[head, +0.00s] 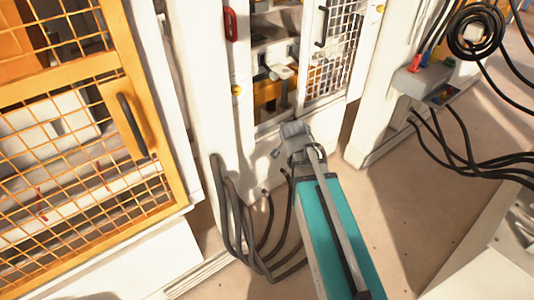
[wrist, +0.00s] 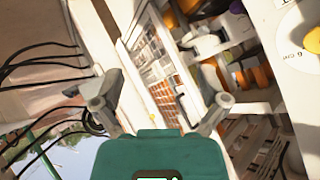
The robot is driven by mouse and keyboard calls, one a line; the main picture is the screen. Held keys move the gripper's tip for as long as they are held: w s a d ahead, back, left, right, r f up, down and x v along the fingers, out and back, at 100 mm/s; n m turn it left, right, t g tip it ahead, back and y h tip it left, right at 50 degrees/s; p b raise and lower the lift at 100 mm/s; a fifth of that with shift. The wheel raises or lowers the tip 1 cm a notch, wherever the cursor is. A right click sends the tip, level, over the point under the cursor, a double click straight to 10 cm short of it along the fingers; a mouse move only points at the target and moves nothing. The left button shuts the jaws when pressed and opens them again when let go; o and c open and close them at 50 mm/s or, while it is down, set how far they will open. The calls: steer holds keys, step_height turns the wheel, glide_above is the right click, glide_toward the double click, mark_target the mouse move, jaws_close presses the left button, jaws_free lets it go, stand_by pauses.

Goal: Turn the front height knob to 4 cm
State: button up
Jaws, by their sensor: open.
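In the wrist view a yellow round knob (wrist: 314,39) is cut off by the right edge, on a white panel with small print that I cannot read surely. In the head view a small yellow knob (head: 236,90) sits on the white post left of the press opening. I cannot tell for sure whether this is the front height knob. My gripper (head: 292,132) is in front of the press, below and to the right of that knob. In the wrist view my gripper (wrist: 160,86) has its fingers wide apart with nothing between them.
A white mesh door (head: 330,50) with a black handle stands at the opening. A red handle (head: 230,24) is on the post. An orange mesh gate (head: 150,95) is at left. Black hoses (head: 240,240) hang below the post. Cables (head: 450,150) run at right.

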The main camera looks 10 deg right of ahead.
steer(key=s+a+f+n+g+y+p, duration=0.1)
steer(key=s+a+g+y+p, duration=0.1)
steer(key=s+a+g+y, duration=0.4)
steer(key=shift+s+a+f+y+p, duration=0.3)
steer(key=shift+s+a, duration=1.25)
steer(key=shift+s, duration=0.4)
steer(key=s+d+f+n+g+h+p, duration=0.1)
steer(key=s+d+n+g+h, duration=0.3)
steer(key=s+d+n, duration=0.3)
steer(key=shift+s+d+f+h+p, duration=0.2)
steer(key=shift+s+d+h+p, duration=0.3)
steer(key=shift+s+d, duration=0.55)
steer(key=shift+a, duration=0.15)
steer(key=shift+c, duration=0.3)
